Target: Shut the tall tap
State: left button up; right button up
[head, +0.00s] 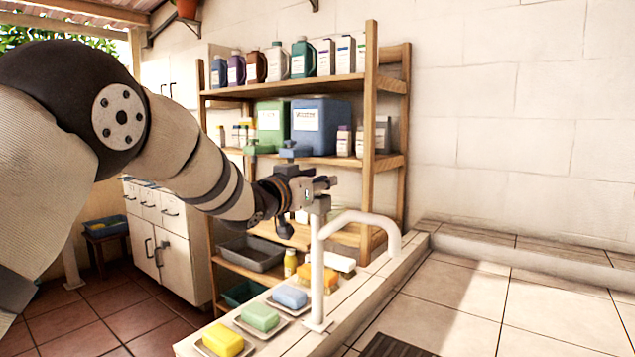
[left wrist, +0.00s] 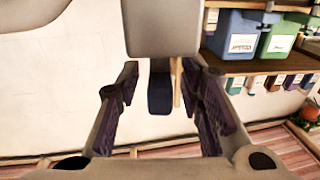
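The tall tap (head: 316,262) is a white upright pipe on the washbasin ledge, with a white spout (head: 365,218) curving right. A grey block (head: 317,204) sits on top of the pipe. My left gripper (head: 322,184) is at this block. In the left wrist view, which looks upside down, the grey block (left wrist: 175,28) is ahead and a dark blue lever-like part (left wrist: 160,90) lies between my open fingers (left wrist: 160,72). Gaps show on both sides of it; contact is not visible. In the head view my gripper hides the lever. My right gripper is not in view.
Soap bars in yellow (head: 222,339), green (head: 260,317) and blue (head: 290,297) lie on dishes along the ledge. A wooden shelf (head: 370,130) with bottles and a blue container (head: 322,125) stands behind. The tiled surface (head: 480,300) right of the tap is mostly clear.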

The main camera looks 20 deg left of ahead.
pick_arm(q)
jog(key=shift+c, duration=0.3)
grip_shut()
jog(key=shift+h, duration=0.3)
jog(key=shift+m+g+h, duration=0.3)
jog(key=shift+m+h, duration=0.4)
jog(key=shift+o, duration=0.3)
grip_release()
